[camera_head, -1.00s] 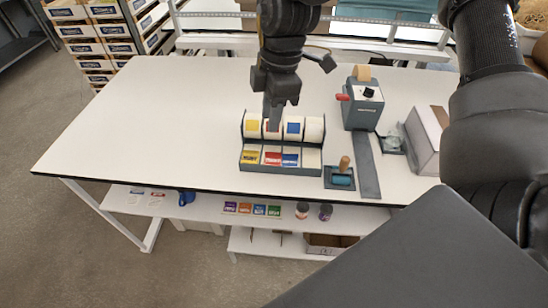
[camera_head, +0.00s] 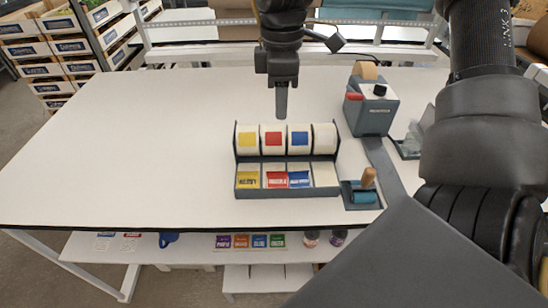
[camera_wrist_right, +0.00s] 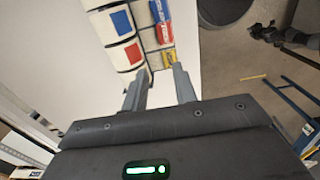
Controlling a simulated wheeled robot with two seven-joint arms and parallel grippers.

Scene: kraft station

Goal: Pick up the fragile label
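A dark label dispenser (camera_head: 287,193) stands on the table with rolls marked yellow (camera_head: 247,140), red (camera_head: 273,139) and blue (camera_head: 297,139), plus a plain white one. A label lies in front of each roll: yellow (camera_head: 248,180), red (camera_head: 277,180), blue (camera_head: 299,179) and a pale one (camera_head: 325,176). The print is too small to read, so I cannot tell by text which says fragile. My right gripper (camera_head: 282,114) is above the rolls at their back edge. In the right wrist view its fingers (camera_wrist_right: 158,82) are apart, with nothing between them. My left gripper is out of view.
A tape machine (camera_head: 370,108) stands right of the dispenser, and a stamp with a wooden knob (camera_head: 368,178) sits at its front right. Several coloured cards (camera_head: 249,241) lie on the lower shelf. The table's left half (camera_head: 140,150) is clear.

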